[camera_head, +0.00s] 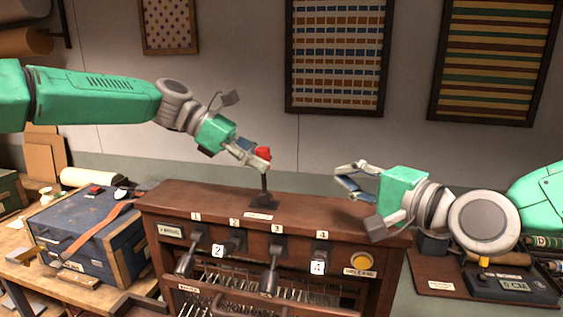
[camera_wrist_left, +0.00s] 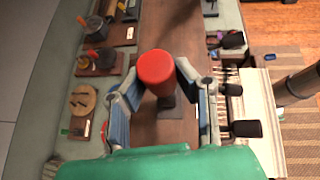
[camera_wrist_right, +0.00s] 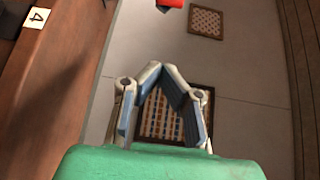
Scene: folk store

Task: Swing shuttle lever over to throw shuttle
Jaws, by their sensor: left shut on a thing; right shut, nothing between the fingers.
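The shuttle lever stands on top of the wooden loom cabinet (camera_head: 168,197), with a red knob (camera_head: 263,153) on a dark stem (camera_head: 264,184) rising from a small base plate (camera_head: 261,214). My left gripper (camera_head: 256,157) is shut on the red knob from the left. In the left wrist view the knob (camera_wrist_left: 156,68) sits between the two fingertips, and the stem below is partly hidden. My right gripper (camera_head: 340,177) is shut and empty above the right part of the cabinet. In the right wrist view its fingertips (camera_wrist_right: 159,68) meet, and a bit of red shows at the top edge.
The cabinet front has several numbered levers, such as lever 3 (camera_head: 272,264), and a yellow button (camera_head: 361,261). A blue chest (camera_head: 80,237) stands at left. A digital counter (camera_head: 513,286) lies at right. Framed textiles (camera_head: 338,55) hang on the wall behind.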

